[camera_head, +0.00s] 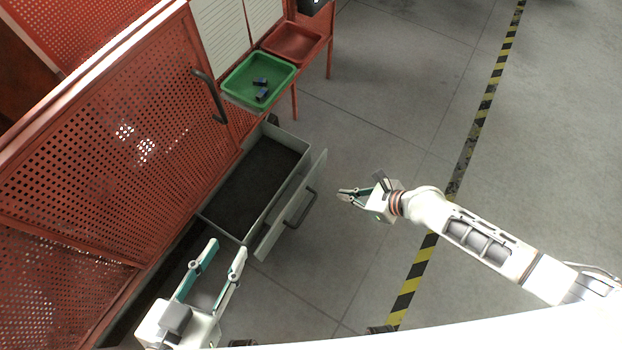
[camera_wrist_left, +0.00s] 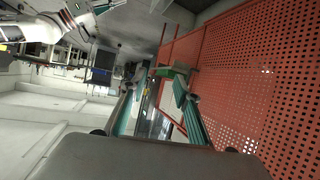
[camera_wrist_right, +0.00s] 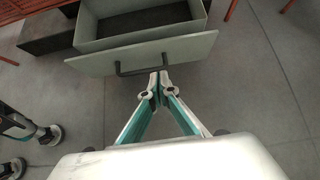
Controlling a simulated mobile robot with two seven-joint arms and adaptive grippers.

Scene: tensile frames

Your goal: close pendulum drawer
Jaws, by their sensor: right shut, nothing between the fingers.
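The grey drawer (camera_head: 243,228) stands pulled out of the red perforated cabinet (camera_head: 110,150), low near the floor. Its inside is dark and looks empty. Its front panel (camera_head: 292,205) carries a dark bar handle (camera_head: 300,209). My right gripper (camera_head: 341,193) is shut and empty, a little to the right of the handle. In the right wrist view the shut fingertips (camera_wrist_right: 157,75) point at the front panel (camera_wrist_right: 190,52) and overlap the handle (camera_wrist_right: 130,70); I cannot tell whether they touch. My left gripper (camera_head: 226,246) is open and empty near the drawer's near corner.
A green tray (camera_head: 240,90) with small dark objects and a red tray (camera_head: 292,42) sit beyond the drawer. A vertical dark handle (camera_head: 208,95) is on the cabinet door. Grey floor with a yellow-black stripe (camera_head: 455,180) lies clear to the right.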

